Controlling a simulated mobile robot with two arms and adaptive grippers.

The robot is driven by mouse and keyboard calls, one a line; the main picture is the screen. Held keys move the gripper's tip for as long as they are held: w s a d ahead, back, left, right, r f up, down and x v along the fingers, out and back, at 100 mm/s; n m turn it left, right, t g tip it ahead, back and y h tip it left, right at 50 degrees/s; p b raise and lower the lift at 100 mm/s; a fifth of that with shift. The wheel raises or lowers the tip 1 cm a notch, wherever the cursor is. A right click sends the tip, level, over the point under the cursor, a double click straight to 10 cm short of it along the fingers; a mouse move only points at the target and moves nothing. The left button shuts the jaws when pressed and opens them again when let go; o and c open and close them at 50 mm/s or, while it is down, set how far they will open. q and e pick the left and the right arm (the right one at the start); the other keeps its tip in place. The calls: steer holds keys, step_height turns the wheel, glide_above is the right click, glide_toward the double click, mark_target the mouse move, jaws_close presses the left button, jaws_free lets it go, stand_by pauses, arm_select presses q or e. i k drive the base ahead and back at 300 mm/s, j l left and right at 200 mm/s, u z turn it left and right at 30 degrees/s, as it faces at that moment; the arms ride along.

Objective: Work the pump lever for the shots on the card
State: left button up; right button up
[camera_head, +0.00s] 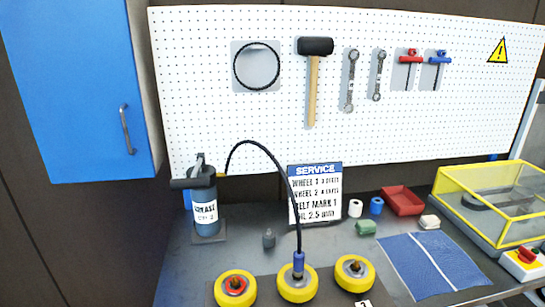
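The dark grease pump (205,212) stands upright at the left of the bench, with a white label. Its lever (200,165) appears to be the upright piece at the top; its exact position is hard to tell. A black hose (270,157) arches from the pump to a blue coupler (299,262), which sits at the hub of the middle yellow wheel (297,289). The service card (315,185) stands behind the wheels, with lines for wheel 1, wheel 2, belt mark and oil; the shot counts are too small to read surely. Neither gripper is in view.
Yellow wheels flank the middle one, left (235,289) and right (355,273). A red tray (403,201), blue mat (435,264) and yellow-framed case (495,200) occupy the right. Tools hang on the pegboard (215,120).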

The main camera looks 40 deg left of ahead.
mark_target(193, 182)
steer(key=u, duration=1.8)
